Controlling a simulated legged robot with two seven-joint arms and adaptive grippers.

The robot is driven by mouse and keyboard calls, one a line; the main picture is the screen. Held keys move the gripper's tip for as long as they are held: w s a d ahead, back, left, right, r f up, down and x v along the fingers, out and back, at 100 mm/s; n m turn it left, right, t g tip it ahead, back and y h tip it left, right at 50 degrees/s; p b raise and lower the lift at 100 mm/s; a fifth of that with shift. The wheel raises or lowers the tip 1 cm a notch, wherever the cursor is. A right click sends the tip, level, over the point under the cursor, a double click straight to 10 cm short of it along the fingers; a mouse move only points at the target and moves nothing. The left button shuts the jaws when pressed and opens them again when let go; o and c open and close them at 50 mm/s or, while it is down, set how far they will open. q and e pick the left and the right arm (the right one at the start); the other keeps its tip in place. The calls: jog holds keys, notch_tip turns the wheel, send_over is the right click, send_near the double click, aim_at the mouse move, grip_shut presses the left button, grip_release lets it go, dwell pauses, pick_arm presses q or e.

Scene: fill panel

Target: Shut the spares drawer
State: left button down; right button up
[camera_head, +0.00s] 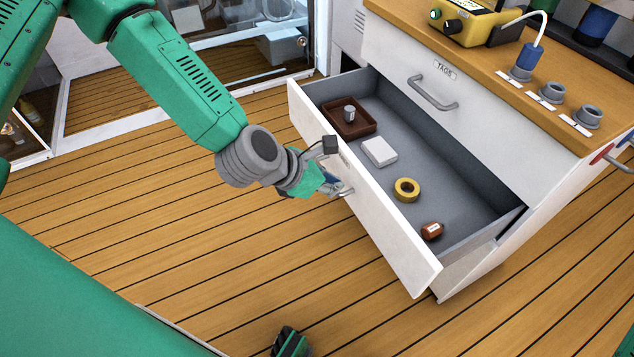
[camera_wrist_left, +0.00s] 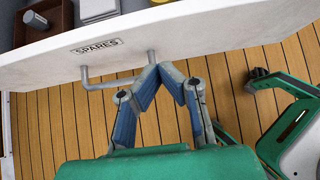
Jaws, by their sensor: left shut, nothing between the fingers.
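The spares drawer (camera_head: 390,235) stands pulled well out of the white cabinet, its interior in plain view. Its white front also shows in the left wrist view (camera_wrist_left: 210,35), with the label SPARES (camera_wrist_left: 96,46) and a grey bar handle (camera_wrist_left: 112,83) below it. In the head view the handle (camera_head: 346,191) is partly hidden by my left gripper (camera_head: 334,187). The left gripper is shut and empty. Its joined fingertips (camera_wrist_left: 160,68) are at the right end of the handle, close to the drawer front; I cannot tell whether they touch.
In the drawer lie a brown tray (camera_head: 366,129) with a metal cylinder, a white box (camera_head: 379,152), yellow tape (camera_head: 406,190) and a small brown item (camera_head: 432,231). The TAGS drawer (camera_head: 400,60) above is shut. The wooden floor (camera_head: 190,250) before the drawer is clear.

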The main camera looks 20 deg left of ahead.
aim_at(360, 179)
pick_arm(q)
jog(key=w+d, duration=0.2)
jog(key=w, duration=0.1)
jog(key=shift+w+d+f+b, duration=0.1)
jog(key=shift+d+f+b, duration=0.05)
jog(key=shift+d+b, duration=0.25)
jog(key=shift+w, duration=0.1)
pick_arm(e)
jog(key=shift+d+f, duration=0.1)
jog(key=shift+f, duration=0.6)
